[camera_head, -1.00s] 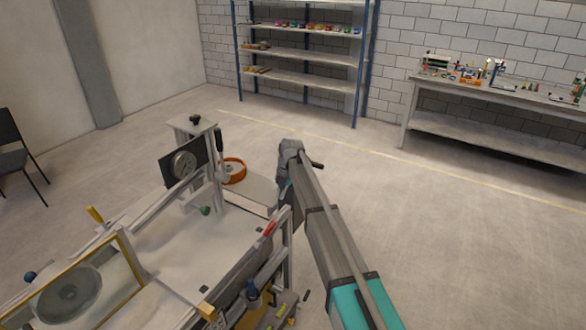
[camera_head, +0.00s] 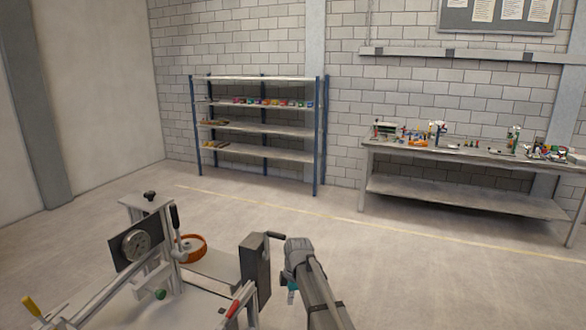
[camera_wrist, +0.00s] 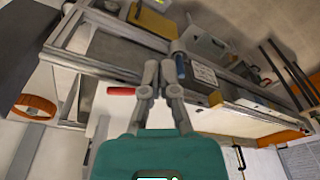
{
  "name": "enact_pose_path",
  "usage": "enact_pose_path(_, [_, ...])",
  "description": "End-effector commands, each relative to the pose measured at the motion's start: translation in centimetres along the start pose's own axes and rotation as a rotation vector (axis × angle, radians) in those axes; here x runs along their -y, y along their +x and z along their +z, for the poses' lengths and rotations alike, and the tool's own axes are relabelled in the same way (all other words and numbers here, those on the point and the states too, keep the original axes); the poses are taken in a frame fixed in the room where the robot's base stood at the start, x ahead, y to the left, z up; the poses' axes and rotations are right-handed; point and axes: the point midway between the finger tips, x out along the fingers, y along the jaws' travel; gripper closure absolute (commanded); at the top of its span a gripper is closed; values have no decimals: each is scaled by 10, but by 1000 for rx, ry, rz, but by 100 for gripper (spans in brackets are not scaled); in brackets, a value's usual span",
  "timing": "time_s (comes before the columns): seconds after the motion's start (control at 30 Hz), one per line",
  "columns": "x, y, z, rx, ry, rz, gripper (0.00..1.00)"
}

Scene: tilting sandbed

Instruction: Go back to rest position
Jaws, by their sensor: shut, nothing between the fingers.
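My gripper (camera_wrist: 162,82) shows in the wrist view as a teal body with two grey fingers, shut and empty. It hangs over the sandbed machine, close to a red handle (camera_wrist: 121,91) and a blue knob (camera_wrist: 180,66), and touching nothing that I can make out. In the head view my arm reaches up from the bottom, right of the machine. Only a small teal part shows there and the fingers are hidden.
A blue-posted shelf (camera_head: 262,128) with small coloured items stands at the back wall. A workbench (camera_head: 455,155) with tools and parts stands at the right. A noticeboard (camera_head: 455,18) hangs above it. The floor (camera_head: 430,275) between the machine and the bench is clear.

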Motion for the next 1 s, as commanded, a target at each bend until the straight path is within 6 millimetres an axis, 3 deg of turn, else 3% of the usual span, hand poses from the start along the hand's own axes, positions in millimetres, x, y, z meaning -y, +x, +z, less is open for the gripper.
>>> enact_pose_path(0.03, [17, 3, 12, 7, 81, 3, 100])
enact_pose_path(0.5, [119, 14, 87, 53, 863, 47, 100])
enact_pose_path(0.8, [186, 22, 125, 72, 1359, 92, 100])
enact_pose_path(1.0, [220, 26, 141, 75, 1616, 120, 100])
